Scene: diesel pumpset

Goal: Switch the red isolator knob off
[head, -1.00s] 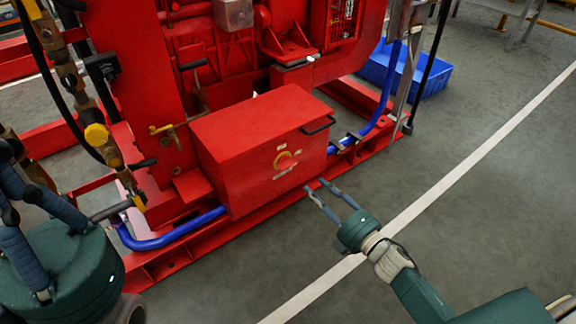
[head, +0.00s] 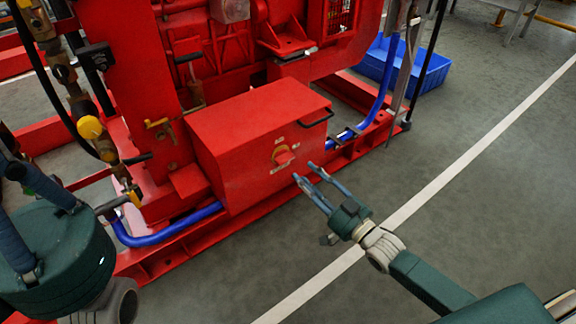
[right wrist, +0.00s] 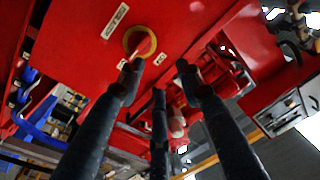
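The red isolator knob (head: 283,156) sits on a round yellow plate on the front of a red box (head: 240,165). In the right wrist view the knob (right wrist: 139,43) shows near the top, its red handle slanting across the plate. My right gripper (head: 304,171) is open and empty, its fingers parted just right of and below the knob. In the right wrist view one fingertip of this gripper (right wrist: 160,72) overlaps the knob's lower edge; I cannot tell if they touch. My left gripper (head: 45,240) is at the lower left, its fingertips unclear.
A black handle (head: 318,119) sticks out from the box's upper right. Blue pipes (head: 170,232) run along the red base frame. A blue crate (head: 425,72) stands on the floor behind. The grey floor on the right is clear.

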